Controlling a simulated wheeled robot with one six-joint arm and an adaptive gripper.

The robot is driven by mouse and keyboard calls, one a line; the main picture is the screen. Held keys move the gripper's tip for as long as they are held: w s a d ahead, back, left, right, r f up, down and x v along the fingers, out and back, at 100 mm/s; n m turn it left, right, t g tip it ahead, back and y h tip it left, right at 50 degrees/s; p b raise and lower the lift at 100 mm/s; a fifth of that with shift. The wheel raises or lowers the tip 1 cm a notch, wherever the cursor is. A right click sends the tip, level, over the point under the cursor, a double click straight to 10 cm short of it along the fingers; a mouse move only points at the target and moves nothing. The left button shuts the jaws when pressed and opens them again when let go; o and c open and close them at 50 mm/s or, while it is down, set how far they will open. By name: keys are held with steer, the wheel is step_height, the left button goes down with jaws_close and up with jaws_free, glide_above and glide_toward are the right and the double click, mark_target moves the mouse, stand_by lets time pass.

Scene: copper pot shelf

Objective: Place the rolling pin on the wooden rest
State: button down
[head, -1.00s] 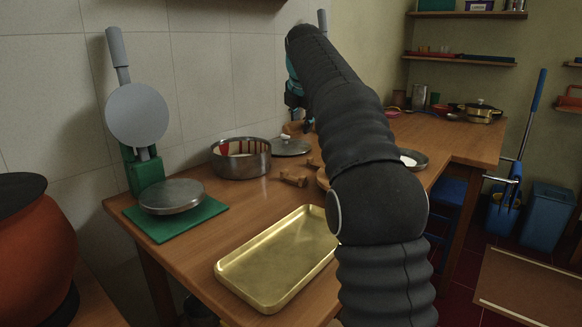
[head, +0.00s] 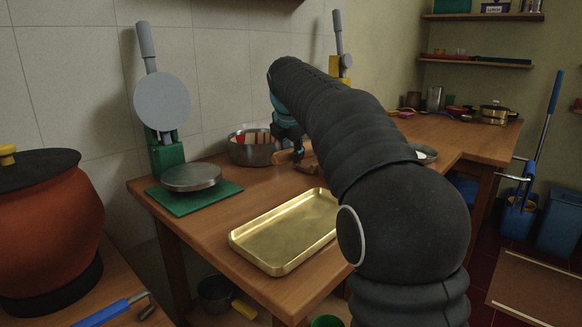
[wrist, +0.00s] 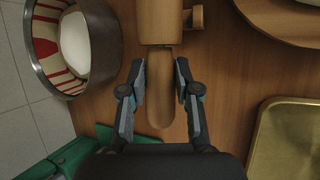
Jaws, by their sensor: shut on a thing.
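The rolling pin (wrist: 159,22) is pale wood and runs up out of the top of the wrist view. Its rounded handle (wrist: 160,115) points down in that view. My gripper (wrist: 160,76) is shut on this handle, one finger on each side. In the head view my gripper (head: 299,156) is low over the table, behind the tray, and my arm covers much of the area. A small wooden piece (wrist: 196,17) sits right beside the pin; I cannot tell whether it is part of the wooden rest. Wooden parts (head: 305,169) show by the gripper in the head view.
A metal pan (wrist: 106,50) with red-and-white lining is close left of the pin. A round wooden board (wrist: 285,15) and the brass tray (head: 250,240) are to the right. A press on a green mat (head: 222,194) stands left. Bare wood lies between tray and handle.

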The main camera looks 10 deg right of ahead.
step_height(320, 180, down, 3)
steer(key=shift+r+b, duration=0.1)
steer(key=shift+b, duration=1.05)
